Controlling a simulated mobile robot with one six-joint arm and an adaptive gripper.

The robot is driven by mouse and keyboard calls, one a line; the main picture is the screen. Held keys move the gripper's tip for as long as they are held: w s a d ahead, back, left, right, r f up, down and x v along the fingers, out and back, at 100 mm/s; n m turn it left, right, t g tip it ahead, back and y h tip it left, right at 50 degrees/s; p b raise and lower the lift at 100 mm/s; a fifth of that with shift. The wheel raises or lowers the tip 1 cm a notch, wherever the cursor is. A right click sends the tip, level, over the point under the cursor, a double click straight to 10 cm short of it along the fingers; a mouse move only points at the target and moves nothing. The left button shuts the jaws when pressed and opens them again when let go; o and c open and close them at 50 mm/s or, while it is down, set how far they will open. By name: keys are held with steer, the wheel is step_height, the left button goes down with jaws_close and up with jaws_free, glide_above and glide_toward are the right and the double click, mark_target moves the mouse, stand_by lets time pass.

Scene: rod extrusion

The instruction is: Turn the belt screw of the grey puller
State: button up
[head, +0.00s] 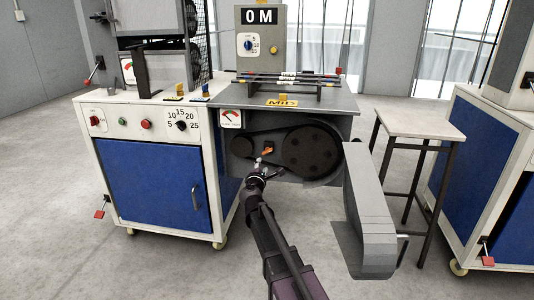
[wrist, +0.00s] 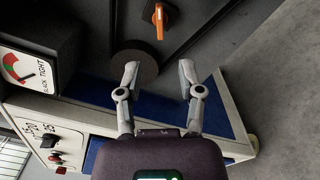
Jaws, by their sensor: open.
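The grey puller (head: 335,98) stands in the middle of the head view, with its pulleys and belt exposed on the front. The belt screw, with an orange handle (head: 267,150), sits between a small pulley (head: 242,147) and a large dark pulley (head: 311,149). In the wrist view the orange handle (wrist: 158,22) lies beyond my fingertips at the top, and the small pulley (wrist: 134,62) is partly behind the left finger. My gripper (wrist: 158,72) is open and empty, its fingers apart from the handle. In the head view my gripper (head: 257,168) is just below the handle.
A slack/tight gauge (head: 231,118) is on the puller's front; it also shows in the wrist view (wrist: 24,68). A grey cover (head: 368,215) hangs open at right. A blue-doored cabinet (head: 153,183) stands left and a small table (head: 418,124) right. Several rods (head: 290,78) lie on top.

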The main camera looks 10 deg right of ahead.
mark_target(267, 151)
steer(key=x, duration=1.1)
steer(key=shift+w+d, duration=0.1)
steer(key=shift+w, duration=0.3)
jaws_close()
